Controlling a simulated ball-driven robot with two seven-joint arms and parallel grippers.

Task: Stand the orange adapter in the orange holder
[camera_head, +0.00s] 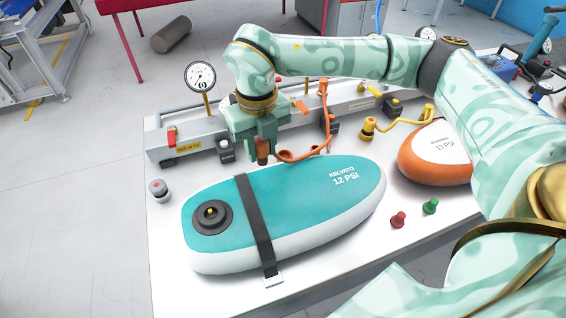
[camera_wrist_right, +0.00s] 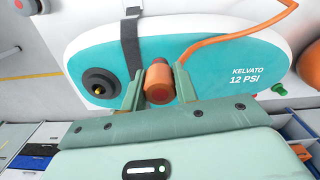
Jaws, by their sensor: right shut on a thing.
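My right gripper (camera_head: 262,142) points down above the far edge of the teal board (camera_head: 300,190). It is shut on the orange adapter (camera_head: 263,158), whose lower end shows dark brown-orange below the fingers. In the right wrist view the adapter (camera_wrist_right: 159,82) sits between the two fingers (camera_wrist_right: 157,92), over the board. An orange hose (camera_head: 330,125) runs from the adapter up to the grey rail. Small black holders, one at the left (camera_head: 225,150), stand along the rail's front. I cannot make out which is the orange holder. My left gripper is not in view.
The grey rail (camera_head: 190,132) carries a pressure gauge (camera_head: 201,77). A yellow adapter (camera_head: 368,126) with hose is at the right, near an orange-white board (camera_head: 438,150). Red (camera_head: 398,220) and green (camera_head: 430,206) caps and a grey knob (camera_head: 158,188) lie on the white table.

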